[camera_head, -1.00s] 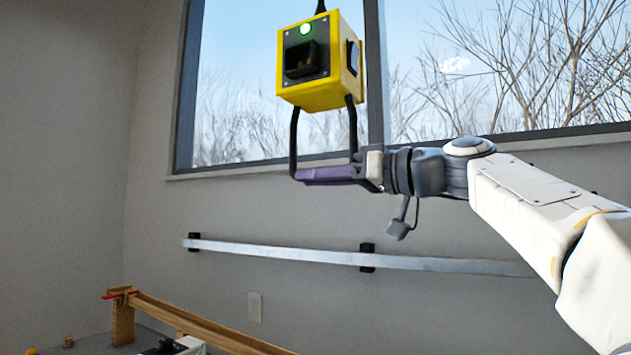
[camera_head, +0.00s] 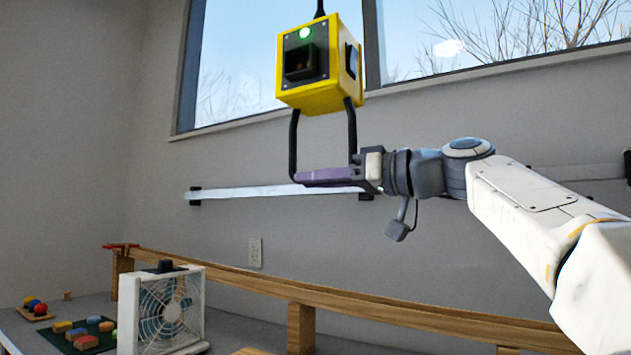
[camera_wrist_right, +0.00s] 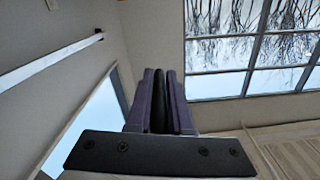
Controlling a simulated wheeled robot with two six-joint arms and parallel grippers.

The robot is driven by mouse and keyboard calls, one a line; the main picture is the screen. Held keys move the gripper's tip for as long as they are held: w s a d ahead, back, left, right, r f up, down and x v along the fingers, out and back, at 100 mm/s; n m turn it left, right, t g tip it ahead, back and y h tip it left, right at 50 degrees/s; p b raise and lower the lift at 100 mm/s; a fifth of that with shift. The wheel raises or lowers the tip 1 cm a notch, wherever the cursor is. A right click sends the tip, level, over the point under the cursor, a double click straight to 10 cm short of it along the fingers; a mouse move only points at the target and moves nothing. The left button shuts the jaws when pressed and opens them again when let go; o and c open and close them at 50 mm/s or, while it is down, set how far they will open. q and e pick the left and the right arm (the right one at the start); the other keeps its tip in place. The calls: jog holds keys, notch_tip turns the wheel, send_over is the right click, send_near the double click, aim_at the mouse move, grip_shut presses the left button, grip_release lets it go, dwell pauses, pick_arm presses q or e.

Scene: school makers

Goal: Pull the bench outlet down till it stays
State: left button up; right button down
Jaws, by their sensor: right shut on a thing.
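The bench outlet (camera_head: 318,82) is a yellow box with a dark socket and a lit green light on its front. It hangs from a black cord in front of the window, with a black U-shaped handle (camera_head: 352,128) below it. My right gripper (camera_head: 330,177) is shut on the lower bar of this handle, its purple fingers lying along the bar. In the right wrist view the purple fingers (camera_wrist_right: 159,105) close around a dark bar. My left gripper is in neither view.
Below are a white box fan (camera_head: 160,310), a long wooden rail (camera_head: 380,302) on posts, and a dark green mat (camera_head: 68,340) with coloured blocks. A metal strip (camera_head: 250,192) runs along the wall. The air between outlet and bench is clear.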

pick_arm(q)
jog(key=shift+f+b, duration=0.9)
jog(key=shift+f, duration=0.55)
pick_arm(e)
jog(key=shift+w+f, duration=0.1)
jog(key=shift+f, duration=1.55)
jog(key=c, duration=0.8)
grip_release()
jog(key=shift+c, duration=0.2)
jog(key=shift+r, duration=0.15)
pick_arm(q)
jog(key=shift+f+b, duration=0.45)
pick_arm(e)
jog(key=v, duration=1)
jog(key=shift+d, duration=0.25)
